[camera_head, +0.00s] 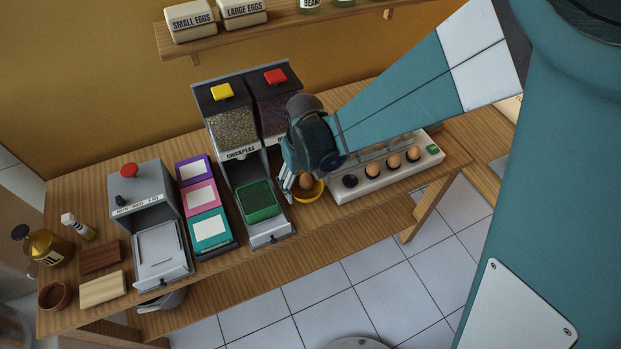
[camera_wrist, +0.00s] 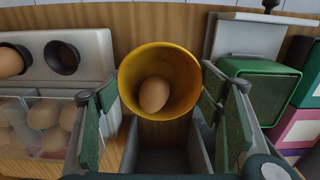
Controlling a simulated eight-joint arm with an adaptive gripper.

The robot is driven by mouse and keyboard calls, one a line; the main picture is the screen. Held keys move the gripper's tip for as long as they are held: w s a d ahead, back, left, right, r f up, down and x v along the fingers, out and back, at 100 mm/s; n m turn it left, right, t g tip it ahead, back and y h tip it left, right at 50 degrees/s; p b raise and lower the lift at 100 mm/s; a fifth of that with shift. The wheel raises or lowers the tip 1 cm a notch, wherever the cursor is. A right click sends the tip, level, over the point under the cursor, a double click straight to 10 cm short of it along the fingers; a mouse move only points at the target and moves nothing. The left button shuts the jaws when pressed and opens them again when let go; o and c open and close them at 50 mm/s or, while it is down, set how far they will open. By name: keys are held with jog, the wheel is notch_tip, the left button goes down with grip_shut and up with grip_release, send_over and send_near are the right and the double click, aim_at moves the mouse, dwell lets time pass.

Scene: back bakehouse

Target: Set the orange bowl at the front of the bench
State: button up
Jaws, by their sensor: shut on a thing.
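The orange bowl (camera_head: 314,194) is between the chickpea dispenser and the egg rack, close to the bench's (camera_head: 345,207) front edge in the head view. It also shows in the wrist view (camera_wrist: 186,75), upright, with one brown egg (camera_wrist: 154,94) inside. My gripper (camera_head: 300,190) is shut on the bowl, with a finger on either side of it in the wrist view (camera_wrist: 160,101). My gripper hides part of the bowl in the head view. I cannot tell whether its base touches the bench.
The white egg rack (camera_head: 375,181) with several eggs stands right of the bowl. The dispenser (camera_head: 233,127) with a green container (camera_head: 259,201) in its tray stands close on the left. Further left are coloured boxes (camera_head: 203,204) and a grey machine (camera_head: 158,240). A shelf (camera_head: 270,25) hangs above.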

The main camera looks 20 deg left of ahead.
aim_at(306, 191)
jog(key=shift+f, duration=0.1)
jog(key=shift+f+b, duration=0.3)
jog(key=shift+f, duration=1.7)
jog(key=shift+f, duration=0.2)
jog(key=o, duration=0.9)
jog(key=shift+r, duration=0.3)
jog(key=shift+r+p, duration=0.85)
jog(key=shift+r, duration=5.1)
